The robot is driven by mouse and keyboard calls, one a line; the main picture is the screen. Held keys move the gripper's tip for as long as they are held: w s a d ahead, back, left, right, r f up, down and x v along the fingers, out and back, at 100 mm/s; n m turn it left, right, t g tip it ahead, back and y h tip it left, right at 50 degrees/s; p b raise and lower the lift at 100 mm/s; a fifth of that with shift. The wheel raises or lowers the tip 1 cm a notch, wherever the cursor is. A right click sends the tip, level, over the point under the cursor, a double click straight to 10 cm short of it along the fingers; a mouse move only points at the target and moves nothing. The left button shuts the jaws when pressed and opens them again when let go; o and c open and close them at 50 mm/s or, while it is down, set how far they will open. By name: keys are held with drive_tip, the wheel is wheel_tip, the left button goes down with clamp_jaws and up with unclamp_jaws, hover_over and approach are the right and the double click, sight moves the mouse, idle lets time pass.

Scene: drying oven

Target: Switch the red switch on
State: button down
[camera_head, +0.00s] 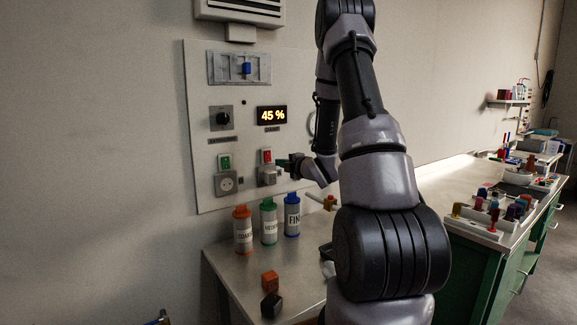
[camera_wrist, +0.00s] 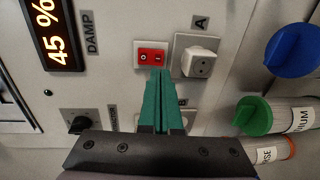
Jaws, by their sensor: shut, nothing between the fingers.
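The red switch (camera_head: 266,156) sits on the wall panel, below the 45 % display, in the head view. In the wrist view the red switch (camera_wrist: 149,57) shows as a red rocker in a white frame. My gripper (camera_wrist: 160,72) is shut and empty, its green fingertips overlapping the lower edge of the red rocker in the picture. I cannot tell whether they touch it. In the head view my gripper (camera_head: 280,163) is just right of the red switch. The rocker's position is too small to read surely.
A plug sits in a socket (camera_wrist: 199,57) beside the red switch. A green switch (camera_head: 225,162) is left of it, above another socket (camera_head: 226,184). Bottles with orange (camera_head: 242,230), green (camera_head: 269,220) and blue (camera_head: 292,215) caps stand below. A dark knob (camera_head: 221,118) is higher up.

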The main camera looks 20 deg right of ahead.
sight(269, 161)
drive_tip(key=x, duration=0.5)
drive_tip(key=shift+w, duration=0.3)
drive_tip(key=shift+w+f, duration=0.1)
drive_tip(key=shift+w, duration=0.1)
